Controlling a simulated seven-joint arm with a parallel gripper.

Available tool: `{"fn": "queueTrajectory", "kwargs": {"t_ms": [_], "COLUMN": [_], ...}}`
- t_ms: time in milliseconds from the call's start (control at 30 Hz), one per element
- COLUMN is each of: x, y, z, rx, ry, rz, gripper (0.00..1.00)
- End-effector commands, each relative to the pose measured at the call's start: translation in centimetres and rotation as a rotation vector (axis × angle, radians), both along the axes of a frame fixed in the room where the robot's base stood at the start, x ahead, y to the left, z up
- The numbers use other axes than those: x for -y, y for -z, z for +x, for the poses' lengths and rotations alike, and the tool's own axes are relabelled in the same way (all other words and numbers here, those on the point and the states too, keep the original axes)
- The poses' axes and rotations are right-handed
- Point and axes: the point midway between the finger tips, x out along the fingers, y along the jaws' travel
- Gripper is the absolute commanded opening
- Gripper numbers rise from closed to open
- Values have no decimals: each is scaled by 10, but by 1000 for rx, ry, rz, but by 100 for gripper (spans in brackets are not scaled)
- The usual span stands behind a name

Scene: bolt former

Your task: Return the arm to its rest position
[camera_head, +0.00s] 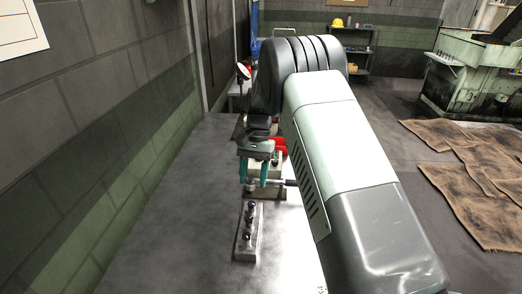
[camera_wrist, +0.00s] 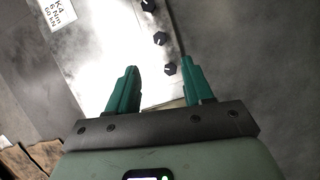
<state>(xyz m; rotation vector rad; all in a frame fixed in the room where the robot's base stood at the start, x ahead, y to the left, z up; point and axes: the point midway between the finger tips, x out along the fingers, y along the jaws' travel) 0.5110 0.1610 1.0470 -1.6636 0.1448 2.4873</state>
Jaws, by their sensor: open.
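My gripper (camera_head: 253,172) points down above the grey table, with two teal fingers apart. My arm reaches in from the lower right in the head view and covers part of the table. Below and in front of the gripper, a metal block (camera_head: 247,244) holds several dark round-topped pieces in a row.
The grey table (camera_head: 165,225) is bare at the left, beside a brick wall (camera_head: 75,130). Red parts (camera_head: 280,145) show behind the gripper. A label plate (camera_wrist: 58,14) and dark knobs (camera_wrist: 170,69) show in the wrist view. Brown mats (camera_head: 470,170) lie on the floor at right.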

Motion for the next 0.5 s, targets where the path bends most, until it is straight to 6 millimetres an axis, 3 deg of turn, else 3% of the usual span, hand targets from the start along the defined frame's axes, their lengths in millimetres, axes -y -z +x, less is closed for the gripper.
{"fn": "queueTrajectory", "kwargs": {"t_ms": [67,167,333,500], "x": [1,7,34,68], "y": [-4,-26,-100,-176], "z": [0,0,-11,-45], "rx": [5,34,146,277], "ry": [0,-1,-15,-40], "rz": [1,9,31,45], "gripper": [51,51,51,51]}}
